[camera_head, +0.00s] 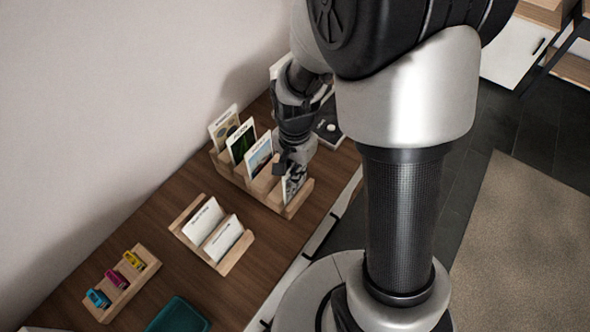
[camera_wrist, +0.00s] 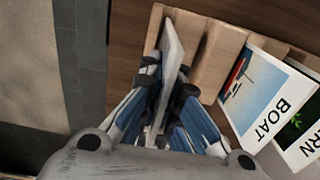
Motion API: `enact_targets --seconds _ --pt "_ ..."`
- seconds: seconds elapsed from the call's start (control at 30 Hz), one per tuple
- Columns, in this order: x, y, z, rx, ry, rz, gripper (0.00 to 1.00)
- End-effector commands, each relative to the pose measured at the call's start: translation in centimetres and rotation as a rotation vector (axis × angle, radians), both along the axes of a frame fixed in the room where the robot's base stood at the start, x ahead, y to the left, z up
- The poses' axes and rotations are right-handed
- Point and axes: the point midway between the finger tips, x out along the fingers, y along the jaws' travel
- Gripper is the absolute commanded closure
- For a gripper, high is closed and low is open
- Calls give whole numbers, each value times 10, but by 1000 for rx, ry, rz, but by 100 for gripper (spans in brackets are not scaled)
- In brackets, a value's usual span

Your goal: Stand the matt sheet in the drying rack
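My gripper (camera_wrist: 167,80) is at the nearest slot of the long wooden rack (camera_wrist: 213,62). Its fingers lie on both sides of a thin sheet (camera_wrist: 171,52) and appear closed on it. The sheet is nearly edge-on in the wrist view, standing at or in the slot; whether its foot is seated is unclear. In the head view the gripper (camera_head: 287,166) partly hides this patterned sheet (camera_head: 293,183). The long rack (camera_head: 298,206) also holds several upright picture cards, including the BOAT card (camera_wrist: 262,93). No readable label shows which sheet is matt.
A smaller wooden rack (camera_head: 232,262) holds two white sheets (camera_head: 204,219) with unreadable print. A wooden holder (camera_head: 143,277) carries blue, magenta and yellow clips. The wall runs along the left; a dark item (camera_head: 329,134) lies beyond the long rack.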

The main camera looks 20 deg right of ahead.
Motion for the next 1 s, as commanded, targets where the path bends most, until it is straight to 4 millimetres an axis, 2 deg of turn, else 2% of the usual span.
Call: enact_targets --seconds 0.5,0.97,1.0 --pt "0 0 -27 -1 1 0 100" --pt "0 0 -31 0 0 0 100" --pt "0 0 -31 0 0 0 94"
